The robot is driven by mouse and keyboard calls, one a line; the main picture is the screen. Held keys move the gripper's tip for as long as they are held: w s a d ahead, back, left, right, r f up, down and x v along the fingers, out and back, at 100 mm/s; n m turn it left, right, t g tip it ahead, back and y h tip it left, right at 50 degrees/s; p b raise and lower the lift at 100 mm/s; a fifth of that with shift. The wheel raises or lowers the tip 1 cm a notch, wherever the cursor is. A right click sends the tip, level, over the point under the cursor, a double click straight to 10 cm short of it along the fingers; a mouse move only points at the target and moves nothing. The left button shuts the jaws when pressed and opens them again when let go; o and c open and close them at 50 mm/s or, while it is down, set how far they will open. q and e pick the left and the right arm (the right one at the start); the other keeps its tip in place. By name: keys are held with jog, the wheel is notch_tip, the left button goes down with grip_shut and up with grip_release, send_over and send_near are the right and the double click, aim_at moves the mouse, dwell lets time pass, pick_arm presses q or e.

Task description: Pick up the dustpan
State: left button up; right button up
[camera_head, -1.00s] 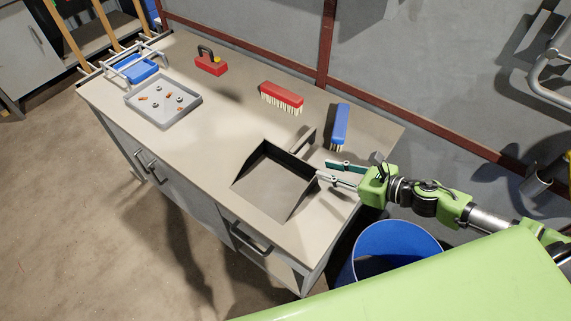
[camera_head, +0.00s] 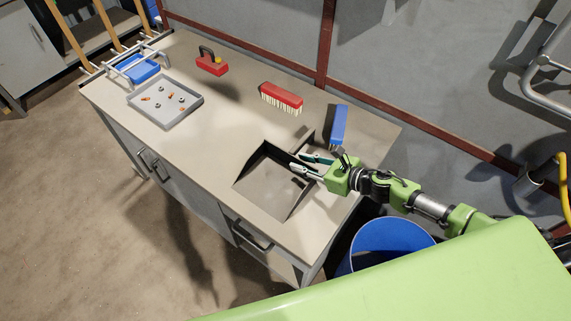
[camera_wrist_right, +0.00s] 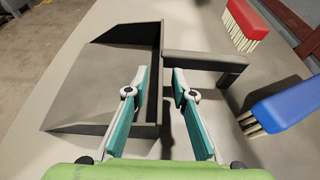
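The dark grey dustpan (camera_head: 268,187) lies on the worktop near its right end, with its open side toward the front. Its handle (camera_head: 304,139) sticks out from the back wall; in the right wrist view the handle (camera_wrist_right: 205,60) lies just ahead of the fingertips. My right gripper (camera_head: 298,161) is open above the pan's back wall. In the right wrist view, one finger of the right gripper (camera_wrist_right: 159,76) is on the pan side of that wall and the other on the handle side. Nothing is between the fingers but the wall's edge below. My left gripper is not in view.
A blue brush (camera_head: 339,122) and a red brush (camera_head: 282,96) lie behind the dustpan. A blue bin (camera_head: 392,236) stands right of the bench.

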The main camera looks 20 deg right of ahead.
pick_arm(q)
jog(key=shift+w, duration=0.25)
pick_arm(e)
grip_shut()
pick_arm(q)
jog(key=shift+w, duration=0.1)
pick_arm(e)
jog(key=shift+r, duration=0.1)
